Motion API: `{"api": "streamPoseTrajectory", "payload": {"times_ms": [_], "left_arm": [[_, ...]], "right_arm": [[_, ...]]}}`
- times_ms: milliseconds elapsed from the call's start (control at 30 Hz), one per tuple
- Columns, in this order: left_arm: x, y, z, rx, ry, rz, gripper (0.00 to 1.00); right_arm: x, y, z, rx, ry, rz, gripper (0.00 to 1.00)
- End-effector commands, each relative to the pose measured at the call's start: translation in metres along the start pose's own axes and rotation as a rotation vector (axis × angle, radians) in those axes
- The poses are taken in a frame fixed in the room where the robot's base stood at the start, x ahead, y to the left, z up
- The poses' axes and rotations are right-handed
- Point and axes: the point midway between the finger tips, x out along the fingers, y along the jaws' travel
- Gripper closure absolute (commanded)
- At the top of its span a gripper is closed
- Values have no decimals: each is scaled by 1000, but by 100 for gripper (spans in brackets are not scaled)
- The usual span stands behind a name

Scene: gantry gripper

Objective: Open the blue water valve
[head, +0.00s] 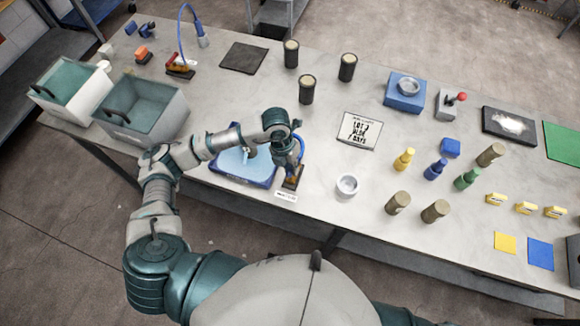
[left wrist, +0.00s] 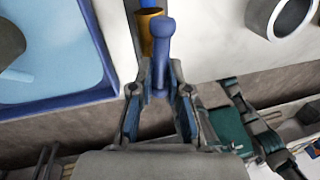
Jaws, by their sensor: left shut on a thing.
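The blue water valve stands on the table's front edge, beside a blue-rimmed basin (head: 228,172). Its blue handle (left wrist: 163,42) shows in the left wrist view, in front of an orange-brown fitting (left wrist: 149,20). In the head view a blue curved pipe (head: 301,146) rises beside the gripper, above a dark base (head: 292,183). My left gripper (head: 287,168) is at the valve; in the left wrist view its fingers (left wrist: 160,88) are shut on the lower part of the blue handle. The handle's exact angle is hard to tell in the head view. My right gripper is out of view.
A white cup (head: 347,186) stands close to the right of the valve. Two grey bins (head: 140,107) (head: 70,87) are at the left. The tabletop behind the valve is fairly clear.

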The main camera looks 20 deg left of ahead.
Motion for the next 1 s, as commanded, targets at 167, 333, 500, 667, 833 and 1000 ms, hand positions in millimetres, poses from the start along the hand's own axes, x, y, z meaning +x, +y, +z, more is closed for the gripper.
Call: {"api": "streamPoseTrajectory", "payload": {"times_ms": [167, 333, 500, 667, 833, 1000], "left_arm": [[3, 0, 0, -81, -15, 3, 100], [2, 0, 0, -125, -23, 3, 100], [2, 0, 0, -142, -26, 4, 100], [2, 0, 0, -145, -27, 5, 100], [2, 0, 0, -144, -28, 5, 100], [2, 0, 0, -143, -28, 4, 58]], "right_arm": [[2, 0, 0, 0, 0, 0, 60], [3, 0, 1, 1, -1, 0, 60], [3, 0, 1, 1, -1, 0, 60], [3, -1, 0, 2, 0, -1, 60], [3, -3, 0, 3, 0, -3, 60], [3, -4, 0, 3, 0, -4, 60]]}}
